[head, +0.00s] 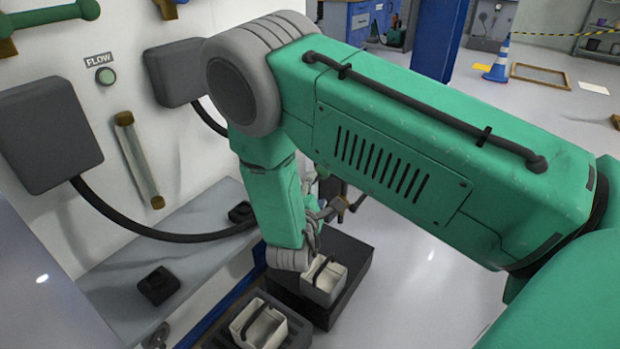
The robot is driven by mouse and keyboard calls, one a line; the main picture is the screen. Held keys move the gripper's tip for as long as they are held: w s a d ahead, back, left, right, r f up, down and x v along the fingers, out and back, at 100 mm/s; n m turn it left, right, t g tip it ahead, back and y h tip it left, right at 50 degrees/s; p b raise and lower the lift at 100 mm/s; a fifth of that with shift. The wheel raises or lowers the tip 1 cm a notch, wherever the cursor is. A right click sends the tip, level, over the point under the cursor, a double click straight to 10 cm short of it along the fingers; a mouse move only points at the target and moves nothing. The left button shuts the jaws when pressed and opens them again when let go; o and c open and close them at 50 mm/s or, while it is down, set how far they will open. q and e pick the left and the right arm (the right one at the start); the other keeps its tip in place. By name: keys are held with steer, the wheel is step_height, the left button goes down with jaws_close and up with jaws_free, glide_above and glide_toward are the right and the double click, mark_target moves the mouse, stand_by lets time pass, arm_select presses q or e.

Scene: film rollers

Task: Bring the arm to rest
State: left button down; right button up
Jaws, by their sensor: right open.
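My green right arm comes in from the right edge, bends at a big grey joint at the upper middle, and drops to a grey wrist. The right gripper (336,208) shows small and partly hidden beside the lower arm, open. It appears empty. Just below the wrist is a pale box-shaped item (323,284) with a dark handle, in a black bin (346,308). I cannot tell whether the wrist touches it. My left gripper is not in view.
A similar pale item (262,325) sits in a dark tray (215,341) nearer me. A grey ledge (190,258) and a white panel with dark boxes (48,135) stand close on the left. Open floor (430,285) lies right, with a blue cone (498,65) far back.

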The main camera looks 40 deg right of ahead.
steer(key=shift+s+a, duration=0.1)
steer(key=shift+s, duration=0.05)
steer(key=s+a+f+m+g+y+p, duration=0.25)
steer(key=s+f+y, duration=0.2)
steer(key=s, duration=0.25)
steer(key=s+a+f+m+g+y+p, duration=0.1)
steer(key=s+a+f+m+g+y, duration=0.2)
steer(key=s+f, duration=0.35)
steer(key=s+a+m+g+y, duration=0.2)
steer(key=s+m, duration=0.1)
steer(key=s, duration=0.6)
steer(key=s+a+m+g+y+p, duration=0.1)
steer(key=s+a+m+g+y, duration=0.1)
steer(key=s, duration=0.7)
steer(key=shift+a+r+m+y+p, duration=0.2)
steer(key=shift+a+m+y+p, duration=0.1)
steer(key=shift+a+m+y, duration=0.25)
steer(key=shift+g, duration=0.25)
